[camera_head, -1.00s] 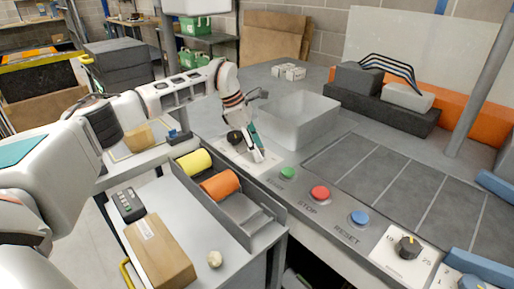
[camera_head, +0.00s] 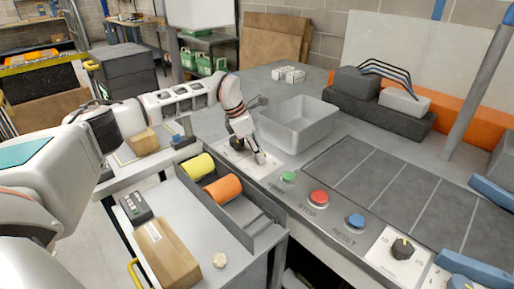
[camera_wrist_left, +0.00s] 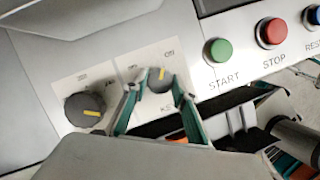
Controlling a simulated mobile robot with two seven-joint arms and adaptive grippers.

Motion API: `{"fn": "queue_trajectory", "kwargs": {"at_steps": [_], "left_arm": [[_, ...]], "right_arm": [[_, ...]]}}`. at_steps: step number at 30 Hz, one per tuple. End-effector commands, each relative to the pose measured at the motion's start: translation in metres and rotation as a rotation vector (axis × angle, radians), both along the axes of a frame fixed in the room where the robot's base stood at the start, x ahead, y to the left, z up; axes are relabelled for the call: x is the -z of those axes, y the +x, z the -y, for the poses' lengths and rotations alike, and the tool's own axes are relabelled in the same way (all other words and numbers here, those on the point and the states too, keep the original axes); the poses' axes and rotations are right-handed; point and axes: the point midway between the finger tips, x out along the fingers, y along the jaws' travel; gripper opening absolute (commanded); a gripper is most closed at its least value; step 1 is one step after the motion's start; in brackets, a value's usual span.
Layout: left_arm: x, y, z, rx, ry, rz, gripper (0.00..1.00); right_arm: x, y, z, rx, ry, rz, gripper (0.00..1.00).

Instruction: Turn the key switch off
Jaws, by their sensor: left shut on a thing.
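The key switch (camera_wrist_left: 160,82) is a dark round knob with a yellow mark on a pale plate in the left wrist view. Its mark points up and slightly right; small labels above it are hard to read. My left gripper (camera_wrist_left: 156,92) has one teal finger on each side of the knob and is shut on it. In the head view my left gripper (camera_head: 258,158) is down at the panel and hides the switch. My right gripper is not in view.
A second dark knob (camera_wrist_left: 85,110) sits left of the switch. Green START (camera_head: 288,177), red STOP (camera_head: 318,198) and blue RESET (camera_head: 356,221) buttons line the panel edge. A grey bin (camera_head: 298,124) stands close behind the gripper.

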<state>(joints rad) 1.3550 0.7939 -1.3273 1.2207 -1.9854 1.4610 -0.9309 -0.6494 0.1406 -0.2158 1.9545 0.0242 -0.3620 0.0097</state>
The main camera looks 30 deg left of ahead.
Motion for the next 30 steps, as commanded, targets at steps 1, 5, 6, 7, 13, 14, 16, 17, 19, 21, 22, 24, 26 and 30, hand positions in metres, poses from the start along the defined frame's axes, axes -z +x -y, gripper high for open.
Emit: {"fn": "queue_trajectory", "kwargs": {"at_steps": [1,5,6,7,13,14,16,17,19,21,22,24,26,30], "left_arm": [[-0.007,-0.002,0.001,-0.039,0.001,0.001,0.06],[-0.006,-0.002,0.001,-0.162,0.001,0.0,0.06],[-0.005,-0.002,0.002,-0.199,0.001,-0.001,0.06],[-0.005,-0.003,0.002,-0.227,0.002,0.0,0.06],[-0.003,-0.003,0.003,-0.417,0.001,0.0,0.06],[-0.003,-0.003,0.003,-0.444,0.001,0.0,0.06],[-0.002,-0.003,0.004,-0.511,0.001,0.0,0.06],[-0.002,-0.003,0.004,-0.541,0.001,0.0,0.06],[-0.002,-0.003,0.004,-0.607,0.001,0.001,0.06],[-0.001,-0.003,0.004,-0.674,0.002,0.001,0.06],[-0.001,-0.003,0.005,-0.703,0.001,0.0,0.06],[-0.001,-0.002,0.005,-0.769,0.002,0.0,0.06],[0.0,-0.002,0.006,-0.826,0.001,0.001,0.06],[0.0,-0.002,0.006,-0.958,0.001,0.001,0.06]], "right_arm": [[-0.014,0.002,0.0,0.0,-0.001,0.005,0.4],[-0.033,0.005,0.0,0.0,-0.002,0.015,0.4],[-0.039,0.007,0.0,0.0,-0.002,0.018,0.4],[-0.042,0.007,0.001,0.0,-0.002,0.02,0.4],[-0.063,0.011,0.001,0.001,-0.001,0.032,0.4],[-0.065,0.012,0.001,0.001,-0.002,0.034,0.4],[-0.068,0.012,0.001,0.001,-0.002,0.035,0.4],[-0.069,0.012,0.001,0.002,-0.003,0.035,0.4],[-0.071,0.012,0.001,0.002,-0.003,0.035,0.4],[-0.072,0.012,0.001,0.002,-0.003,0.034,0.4],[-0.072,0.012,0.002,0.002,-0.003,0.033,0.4],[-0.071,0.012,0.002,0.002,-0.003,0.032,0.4],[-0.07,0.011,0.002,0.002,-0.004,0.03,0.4],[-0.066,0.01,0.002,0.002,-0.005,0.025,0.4]]}}
